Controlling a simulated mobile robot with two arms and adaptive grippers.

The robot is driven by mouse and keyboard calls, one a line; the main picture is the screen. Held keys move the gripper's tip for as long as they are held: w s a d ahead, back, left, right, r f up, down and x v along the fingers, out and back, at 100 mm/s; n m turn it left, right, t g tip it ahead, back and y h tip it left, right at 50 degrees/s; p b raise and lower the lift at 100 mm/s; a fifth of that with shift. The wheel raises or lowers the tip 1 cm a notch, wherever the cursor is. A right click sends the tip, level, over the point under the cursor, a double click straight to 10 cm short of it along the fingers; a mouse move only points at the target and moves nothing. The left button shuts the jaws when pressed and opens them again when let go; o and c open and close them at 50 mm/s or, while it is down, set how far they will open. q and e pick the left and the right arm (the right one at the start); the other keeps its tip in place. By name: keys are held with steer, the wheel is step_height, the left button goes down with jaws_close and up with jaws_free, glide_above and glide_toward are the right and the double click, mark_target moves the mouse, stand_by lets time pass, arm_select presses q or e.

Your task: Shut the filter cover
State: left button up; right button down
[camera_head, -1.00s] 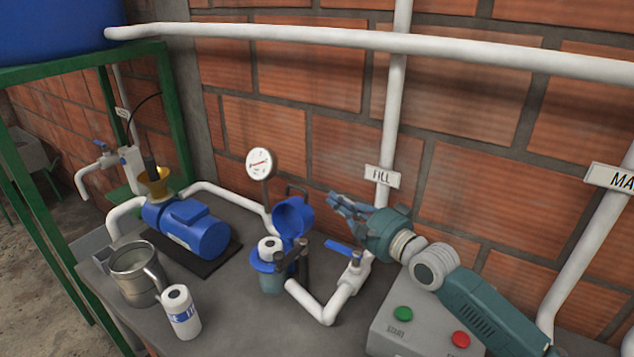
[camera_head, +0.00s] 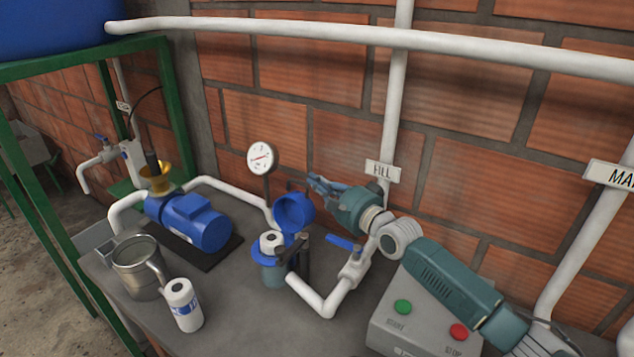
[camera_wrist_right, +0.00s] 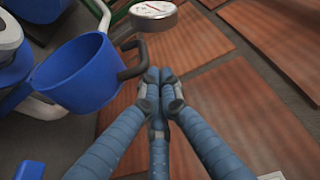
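The blue filter cover (camera_head: 293,213) stands tilted open above the filter housing (camera_head: 274,276). A white cartridge (camera_head: 271,242) shows in the housing's open top. My right gripper (camera_head: 320,182) is just behind and to the right of the cover, its fingers pointing left. In the right wrist view the cover (camera_wrist_right: 75,75) is left of the gripper (camera_wrist_right: 157,82), with its dark handle (camera_wrist_right: 133,58) near the fingertips. The fingertips are together with nothing visible between them; whether they touch the handle, I cannot tell. My left gripper is not in view.
A pressure gauge (camera_head: 262,158) stands behind the filter. A valve with a blue lever (camera_head: 344,244) and white pipe is at its right. A start/stop box (camera_head: 420,320) sits front right.

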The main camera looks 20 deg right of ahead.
steer(key=shift+s+a+r+n+p, duration=0.35)
steer(key=shift+s+a+r+n, duration=0.05)
steer(key=shift+a, duration=0.1)
steer(key=s+a+f+n+t+y+b, duration=0.1)
steer(key=s+a+n+y+b, duration=0.3)
steer(key=s+a+n, duration=0.6)
steer(key=shift+a+f+n+t+y, duration=0.2)
steer(key=shift+a+n+t+y, duration=0.2)
steer(key=shift+a+n, duration=1.55)
steer(key=shift+d+n, duration=0.45)
steer(key=shift+d, duration=0.05)
